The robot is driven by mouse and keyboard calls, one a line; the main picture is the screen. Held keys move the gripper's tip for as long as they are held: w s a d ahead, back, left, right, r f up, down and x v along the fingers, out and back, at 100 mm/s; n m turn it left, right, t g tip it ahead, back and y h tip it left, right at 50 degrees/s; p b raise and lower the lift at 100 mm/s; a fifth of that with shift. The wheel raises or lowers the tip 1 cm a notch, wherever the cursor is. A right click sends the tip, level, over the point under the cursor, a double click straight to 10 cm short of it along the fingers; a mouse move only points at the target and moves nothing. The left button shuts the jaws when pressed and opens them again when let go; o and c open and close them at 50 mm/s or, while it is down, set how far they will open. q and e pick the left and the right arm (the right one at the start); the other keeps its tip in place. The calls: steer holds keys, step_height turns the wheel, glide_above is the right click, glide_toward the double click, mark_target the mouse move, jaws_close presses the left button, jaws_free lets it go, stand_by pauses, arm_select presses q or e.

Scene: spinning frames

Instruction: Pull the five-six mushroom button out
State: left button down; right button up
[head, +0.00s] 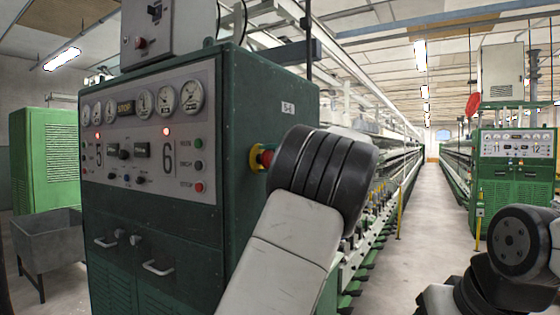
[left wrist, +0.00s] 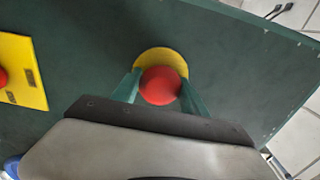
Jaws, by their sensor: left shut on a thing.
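The five-six mushroom button (head: 266,158) is red on a yellow round base, on the side of the green cabinet marked 5-6 (head: 287,107). In the head view my left wrist hides part of it and the left fingers. In the left wrist view the red button head (left wrist: 160,86) shows in front of its yellow base (left wrist: 162,57). My left gripper (left wrist: 160,93) has one finger on each side of the red head and is shut on it. My right arm shows at the lower right of the head view, but its gripper's fingers do not show.
The cabinet front (head: 150,215) has gauges, lamps and handles. A yellow plate with another red part (left wrist: 22,75) is at the left of the left wrist view. A grey bin (head: 48,240) stands left. The aisle (head: 415,215) between the machines is clear.

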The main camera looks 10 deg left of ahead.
arm_select(q)
steer(key=shift+s+d, duration=0.2)
steer(key=shift+d, duration=0.5)
steer(key=c, duration=0.6)
jaws_free()
steer(key=shift+d, duration=0.15)
steer(key=v, duration=0.7)
steer(key=shift+s+d, duration=0.15)
steer(key=shift+d, duration=0.1)
steer(key=shift+d, duration=0.15)
